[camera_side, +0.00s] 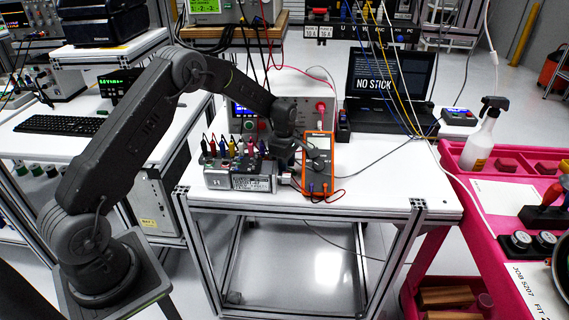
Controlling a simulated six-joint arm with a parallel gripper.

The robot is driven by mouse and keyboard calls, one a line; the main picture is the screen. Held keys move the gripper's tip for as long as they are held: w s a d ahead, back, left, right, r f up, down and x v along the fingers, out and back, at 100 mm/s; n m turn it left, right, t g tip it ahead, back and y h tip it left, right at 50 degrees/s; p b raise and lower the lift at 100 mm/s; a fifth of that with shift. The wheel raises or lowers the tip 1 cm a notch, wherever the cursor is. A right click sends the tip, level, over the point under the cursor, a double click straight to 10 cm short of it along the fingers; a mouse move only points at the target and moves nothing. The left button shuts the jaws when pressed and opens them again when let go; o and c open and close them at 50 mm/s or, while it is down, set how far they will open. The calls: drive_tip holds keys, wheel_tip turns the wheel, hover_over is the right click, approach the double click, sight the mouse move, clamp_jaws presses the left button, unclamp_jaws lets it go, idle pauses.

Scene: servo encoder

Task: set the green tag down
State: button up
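I cannot make out a green tag in the side view. My gripper (284,165) is low over the white bench, at the end of my dark arm. It is between a grey metal unit (241,182) on its left and an orange-framed meter (318,163) on its right. The fingers are small and dark, and I cannot tell whether they are open, shut or holding something. I also cannot tell whether they touch either thing.
A row of coloured plugs (232,147) with cables stands behind the metal unit. A laptop (390,85) is at the back right of the bench (405,190), whose front right is mostly clear. A pink cart (480,200) with a spray bottle (481,140) stands at right.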

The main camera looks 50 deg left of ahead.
wheel_tip(320, 180, up, 13)
drive_tip(key=s+d+r+m+t, duration=0.1)
drive_tip(key=s+d+r+m, duration=0.45)
drive_tip(key=r, duration=0.25)
drive_tip(key=s+d+r+m+t, duration=0.1)
drive_tip(key=s+d+r+m, duration=0.15)
drive_tip(key=s, duration=0.25)
drive_tip(key=s+d+r+m+t, duration=0.1)
drive_tip(key=s+d+r+m, duration=0.1)
drive_tip(key=s+m, duration=0.3)
drive_tip(key=s+d+r+m+t, duration=0.1)
drive_tip(key=s+d+r+m, duration=0.15)
drive_tip(key=s, duration=0.35)
drive_tip(key=s+d+f+m+t, duration=0.1)
drive_tip(key=s+f+m, duration=0.1)
drive_tip(key=s+m, duration=0.5)
drive_tip(key=shift+s+d+f, duration=0.2)
drive_tip(key=shift+s+d, duration=0.15)
drive_tip(key=shift+s, duration=1.5)
